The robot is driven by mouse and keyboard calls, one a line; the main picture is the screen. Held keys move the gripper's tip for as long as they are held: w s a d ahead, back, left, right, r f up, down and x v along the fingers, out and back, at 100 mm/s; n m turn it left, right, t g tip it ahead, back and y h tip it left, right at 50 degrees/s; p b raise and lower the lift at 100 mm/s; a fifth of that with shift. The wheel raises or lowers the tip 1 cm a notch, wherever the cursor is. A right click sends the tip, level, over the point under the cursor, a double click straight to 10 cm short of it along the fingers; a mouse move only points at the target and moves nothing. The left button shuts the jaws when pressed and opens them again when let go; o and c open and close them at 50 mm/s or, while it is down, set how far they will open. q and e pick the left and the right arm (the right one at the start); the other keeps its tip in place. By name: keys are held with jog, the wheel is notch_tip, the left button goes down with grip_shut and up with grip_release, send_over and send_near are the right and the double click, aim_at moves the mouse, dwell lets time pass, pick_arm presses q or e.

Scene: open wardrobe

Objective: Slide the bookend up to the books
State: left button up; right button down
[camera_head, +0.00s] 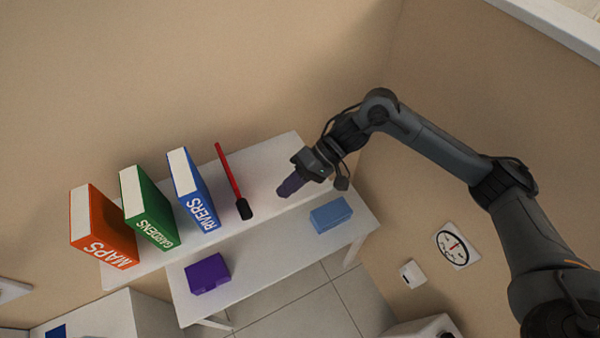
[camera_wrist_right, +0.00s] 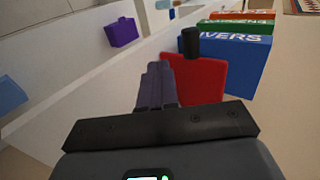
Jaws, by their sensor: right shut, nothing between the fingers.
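The bookend (camera_head: 229,174) is a thin upright red plate with a black knob at its front end, on the white upper shelf. In the right wrist view the red plate (camera_wrist_right: 206,80) stands just beyond my fingers. Left of it, with a gap, stands the blue RIVERS book (camera_head: 194,190), then the green GARDENS book (camera_head: 148,208) and the orange MAPS book (camera_head: 103,228). My right gripper (camera_head: 284,190) is shut and empty, over the shelf to the right of the bookend and apart from it. The fingers (camera_wrist_right: 157,82) overlap the plate in the wrist view. My left gripper is not in view.
The white upper shelf (camera_head: 262,158) is clear between the bookend and my right gripper. On the lower white surface are a purple box (camera_head: 207,275) and a light blue box (camera_head: 331,214). A round dial (camera_head: 456,246) is on the right wall.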

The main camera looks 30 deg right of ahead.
aim_at(246, 208)
jog(key=x, duration=0.3)
jog(key=shift+a+p, duration=0.1)
jog(key=shift+p, duration=0.2)
jog(key=shift+w+a+r+p, duration=0.15)
jog(key=shift+a+p, duration=0.3)
jog(key=shift+a, duration=0.7)
jog(key=shift+w+a+r, duration=0.1)
jog(key=shift+a, duration=0.75)
jog(key=a+p, duration=0.1)
jog(key=a, duration=0.1)
jog(key=a+p, duration=0.2)
jog(key=a, duration=0.1)
jog(key=shift+w+r, duration=0.15)
jog(key=shift+w, duration=0.05)
jog(key=shift+d, duration=0.1)
